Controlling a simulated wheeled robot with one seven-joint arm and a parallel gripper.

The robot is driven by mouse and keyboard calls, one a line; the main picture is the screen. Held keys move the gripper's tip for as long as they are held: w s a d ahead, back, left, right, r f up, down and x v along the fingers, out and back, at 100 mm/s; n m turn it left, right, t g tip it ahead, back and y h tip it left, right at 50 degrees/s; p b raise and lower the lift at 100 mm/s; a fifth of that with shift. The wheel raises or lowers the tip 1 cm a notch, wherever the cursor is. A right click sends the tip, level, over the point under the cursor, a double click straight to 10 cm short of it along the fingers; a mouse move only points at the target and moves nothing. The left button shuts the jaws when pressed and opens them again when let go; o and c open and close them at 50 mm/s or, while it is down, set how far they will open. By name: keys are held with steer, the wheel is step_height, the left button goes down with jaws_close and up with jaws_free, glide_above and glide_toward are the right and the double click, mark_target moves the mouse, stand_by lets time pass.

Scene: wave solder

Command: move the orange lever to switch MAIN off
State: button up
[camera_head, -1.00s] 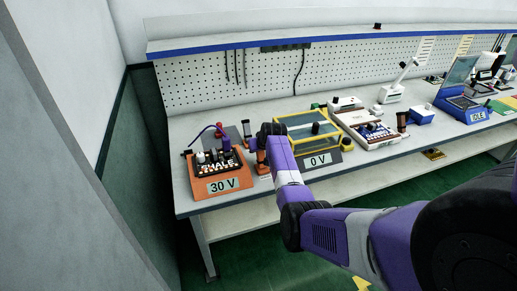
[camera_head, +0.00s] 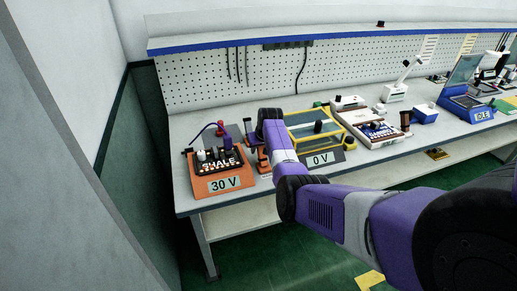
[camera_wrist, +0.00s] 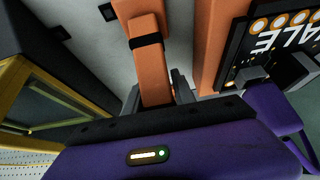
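The orange lever (camera_wrist: 152,75), with a black band, stands upright between my gripper's fingers in the wrist view. My gripper (camera_wrist: 156,98) has one dark finger on each side of it, very close. I cannot tell whether the fingers press on it. A small orange part (camera_head: 262,160) shows just left of my wrist there, between the orange unit and the yellow-framed box. No MAIN label is readable.
The yellow-framed box (camera_head: 318,127) with a 0 V display (camera_head: 320,159) is close on the right. More equipment fills the bench (camera_head: 187,203) to the right.

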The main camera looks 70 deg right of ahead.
steer(key=shift+o, duration=1.3)
steer(key=shift+r, duration=0.1)
steer(key=shift+v, duration=3.8)
